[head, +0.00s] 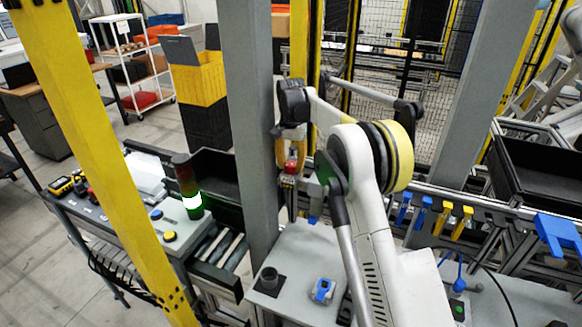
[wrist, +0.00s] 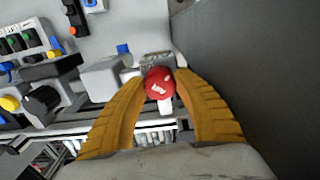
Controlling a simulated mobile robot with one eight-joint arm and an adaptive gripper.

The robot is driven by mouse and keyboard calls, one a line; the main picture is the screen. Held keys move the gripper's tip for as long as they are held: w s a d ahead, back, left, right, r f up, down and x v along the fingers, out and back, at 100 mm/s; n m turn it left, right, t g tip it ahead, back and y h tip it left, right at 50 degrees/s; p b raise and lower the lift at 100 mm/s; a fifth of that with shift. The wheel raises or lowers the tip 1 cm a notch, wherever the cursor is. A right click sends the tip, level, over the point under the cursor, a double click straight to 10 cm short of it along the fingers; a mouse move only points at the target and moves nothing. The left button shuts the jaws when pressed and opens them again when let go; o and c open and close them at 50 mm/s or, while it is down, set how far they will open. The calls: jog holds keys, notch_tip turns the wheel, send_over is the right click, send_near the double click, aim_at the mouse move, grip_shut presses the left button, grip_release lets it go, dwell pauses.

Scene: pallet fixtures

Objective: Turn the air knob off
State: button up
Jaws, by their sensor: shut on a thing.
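The air knob (wrist: 160,82) is a round red knob with a pale marking on its face, in the upper middle of the wrist view. My gripper (wrist: 161,88) has two orange-yellow fingers, shut on the knob from its left and right sides. In the head view the red knob (head: 290,167) shows small beside the grey post, with my gripper (head: 290,160) at it and the arm reaching in from the right. A white fitting sits right below the knob in the wrist view. The exact turn of the knob is hard to read.
A large grey post (head: 251,110) stands close at the left of my gripper in the head view. Grey boxes (wrist: 103,78) sit left of the knob. A stack light (head: 188,185) stands on the panel at left. Blue and yellow hooks (head: 440,218) hang on the rail at right.

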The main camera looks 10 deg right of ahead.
aim_at(291, 164)
jog(key=shift+m, duration=0.3)
jog(key=o, duration=1.2)
jog(key=shift+c, duration=0.2)
notch_tip(291, 164, up, 12)
